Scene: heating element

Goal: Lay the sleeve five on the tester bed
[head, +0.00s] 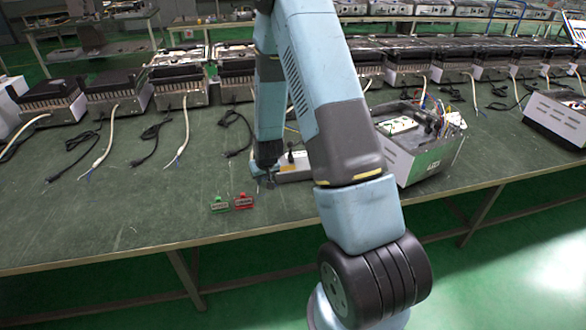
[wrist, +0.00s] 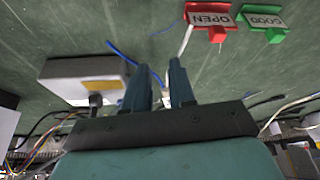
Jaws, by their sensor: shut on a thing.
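My gripper (head: 267,178) hangs low over the green bench beside the pale tester box (head: 293,166), its jaws partly hidden in the head view. In the wrist view my gripper (wrist: 160,68) has its two dark fingers around a small pale piece (wrist: 167,101), which seems to be the sleeve; fingers hide most of it. A thin white length (wrist: 186,40) and a blue wire (wrist: 122,52) show by the fingertips. The tester box (wrist: 70,69), with a yellow label, is left of the fingers. I cannot make out any number on the sleeve.
A green GOOD tag (head: 219,203) and a red OPEN tag (head: 243,202) stand near the bench's front edge. An open-topped appliance (head: 425,150) with loose wires stands to the right. Several appliances with cords line the back. The bench's left front is clear.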

